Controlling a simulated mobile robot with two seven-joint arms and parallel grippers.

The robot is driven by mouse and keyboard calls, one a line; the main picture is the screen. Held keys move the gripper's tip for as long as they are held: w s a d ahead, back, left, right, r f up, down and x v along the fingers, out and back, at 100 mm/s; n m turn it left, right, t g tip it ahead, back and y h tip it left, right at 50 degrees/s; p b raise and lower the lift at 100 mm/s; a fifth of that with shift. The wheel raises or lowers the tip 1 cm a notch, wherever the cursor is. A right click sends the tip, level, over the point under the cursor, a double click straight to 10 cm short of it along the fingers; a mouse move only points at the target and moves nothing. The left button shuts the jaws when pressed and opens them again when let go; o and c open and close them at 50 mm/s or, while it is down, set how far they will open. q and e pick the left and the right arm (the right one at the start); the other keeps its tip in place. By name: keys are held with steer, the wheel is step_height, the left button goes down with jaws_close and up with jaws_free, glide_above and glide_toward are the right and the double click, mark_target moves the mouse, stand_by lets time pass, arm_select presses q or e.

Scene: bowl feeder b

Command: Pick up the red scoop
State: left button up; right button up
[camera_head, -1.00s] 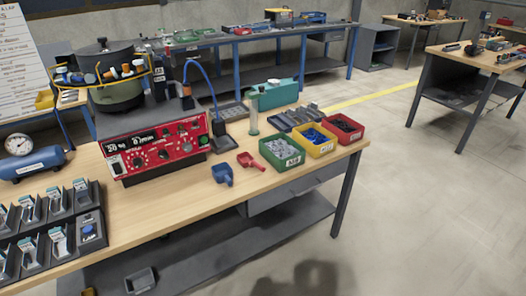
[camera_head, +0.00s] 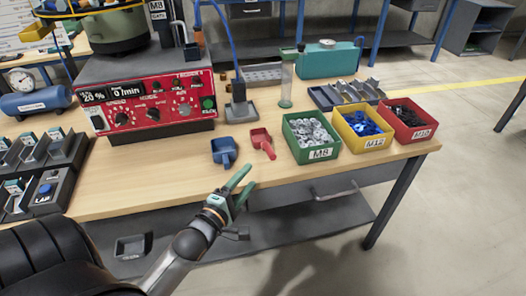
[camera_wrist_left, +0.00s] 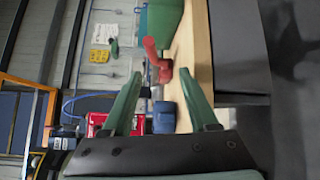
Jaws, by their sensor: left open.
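The red scoop (camera_head: 261,139) lies on the wooden table between the blue scoop (camera_head: 224,151) and the green bin. My left gripper (camera_head: 244,182) has green fingers and is in front of the table's front edge, below and apart from the red scoop. In the left wrist view the gripper (camera_wrist_left: 163,92) is open with nothing between its fingers. The red scoop (camera_wrist_left: 160,68) shows beyond the fingertips there, with the blue scoop (camera_wrist_left: 164,118) below it. My right gripper is in neither view.
The green bin (camera_head: 300,149), yellow bin (camera_head: 352,143) and red bin (camera_head: 416,135) stand to the right with small parts. A red control box (camera_head: 150,110) stands behind left. A drawer handle (camera_head: 336,190) juts from the table's front. Bare tabletop surrounds the scoops in front.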

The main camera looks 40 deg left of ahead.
mark_target(269, 146)
arm_select(q)
steer(key=shift+n, duration=0.6)
steer(key=w, duration=0.4)
steer(key=w+a+b, duration=0.1)
steer(key=w, duration=0.7)
steer(key=shift+w+a+r+b, duration=0.25)
steer(key=shift+w+a+b, duration=0.05)
steer(key=shift+a+b, duration=0.1)
jaws_close()
